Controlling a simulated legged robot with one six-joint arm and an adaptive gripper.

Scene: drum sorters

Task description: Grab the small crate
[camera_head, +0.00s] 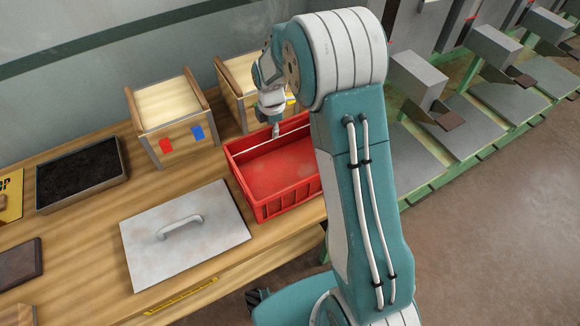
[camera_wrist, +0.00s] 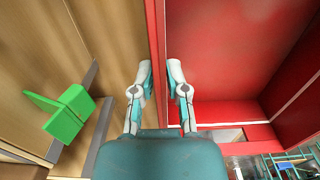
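The small crate is a red open plastic box (camera_head: 283,203) on the wooden workbench, seemingly empty, its right end hidden behind my arm. My gripper (camera_head: 276,131) reaches down at the crate's far long wall. In the wrist view the red wall (camera_wrist: 159,40) runs between the two fingers of my gripper (camera_wrist: 160,75), one finger inside the crate and one outside. The fingertips are drawn in close against the wall and look shut on it. The crate rests on the bench.
Two wooden boxes (camera_head: 186,141) stand close behind the crate; a green tag (camera_wrist: 67,115) shows in the wrist view. A grey plate with a handle (camera_head: 160,262) lies left of the crate. A dark-filled tray (camera_head: 42,209) is farther left. Grey machines (camera_head: 416,80) stand at the right.

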